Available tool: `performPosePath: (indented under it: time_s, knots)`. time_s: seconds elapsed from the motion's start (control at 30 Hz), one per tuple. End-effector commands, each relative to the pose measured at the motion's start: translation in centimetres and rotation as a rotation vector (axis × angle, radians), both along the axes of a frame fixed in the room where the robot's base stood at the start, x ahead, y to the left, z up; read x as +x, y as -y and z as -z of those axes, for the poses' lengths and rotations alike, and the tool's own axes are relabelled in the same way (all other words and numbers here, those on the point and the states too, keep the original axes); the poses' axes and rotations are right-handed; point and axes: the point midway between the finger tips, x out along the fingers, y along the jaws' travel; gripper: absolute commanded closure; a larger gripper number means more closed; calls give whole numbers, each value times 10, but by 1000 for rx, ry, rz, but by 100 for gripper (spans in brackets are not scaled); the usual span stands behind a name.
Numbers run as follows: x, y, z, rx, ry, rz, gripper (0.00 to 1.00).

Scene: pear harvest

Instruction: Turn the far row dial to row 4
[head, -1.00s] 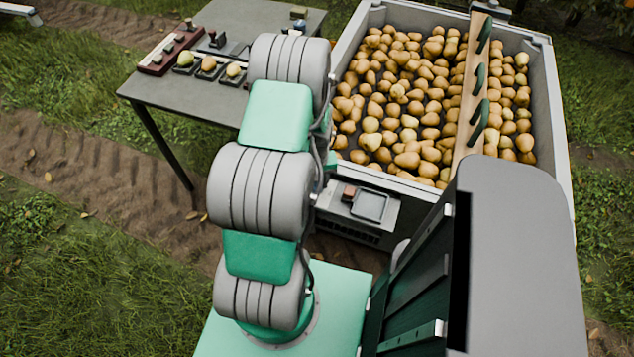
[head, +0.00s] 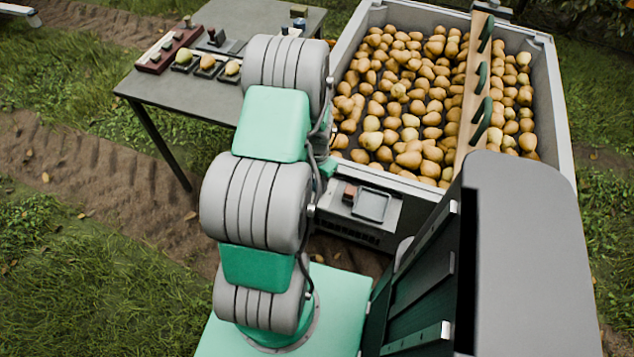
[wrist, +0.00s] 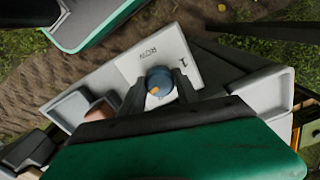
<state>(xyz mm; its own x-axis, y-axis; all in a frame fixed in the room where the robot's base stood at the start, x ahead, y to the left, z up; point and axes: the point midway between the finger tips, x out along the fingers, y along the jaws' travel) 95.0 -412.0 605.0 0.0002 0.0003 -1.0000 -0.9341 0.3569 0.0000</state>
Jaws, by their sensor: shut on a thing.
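In the wrist view a round blue-grey dial (wrist: 158,78) with an orange mark stands on a pale panel (wrist: 128,62). Dark lettering, seemingly "ROW", and a large figure that looks like 1 are printed beside it. My gripper (wrist: 161,90) is shut on the dial, one dark finger at each side. The orange mark shows on the dial's face, but I cannot tell which row it points to. In the head view my own arm hides the gripper and the dial.
A grey table (head: 180,92) stands at the upper left with a dark red rack (head: 168,52) and pears in small trays. A large grey bin (head: 556,100) full of pears is at the right, with a wooden board (head: 470,100) carrying green hooks across it.

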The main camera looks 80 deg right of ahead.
Motion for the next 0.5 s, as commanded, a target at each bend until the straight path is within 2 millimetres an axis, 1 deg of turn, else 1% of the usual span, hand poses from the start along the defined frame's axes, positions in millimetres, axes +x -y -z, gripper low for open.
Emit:
performPosePath:
  time_s: [0.2, 0.5]
  knots:
    - [0, 0, 0, -1, 0, 127, 100]
    - [0, 0, 0, 0, 0, 207, 100]
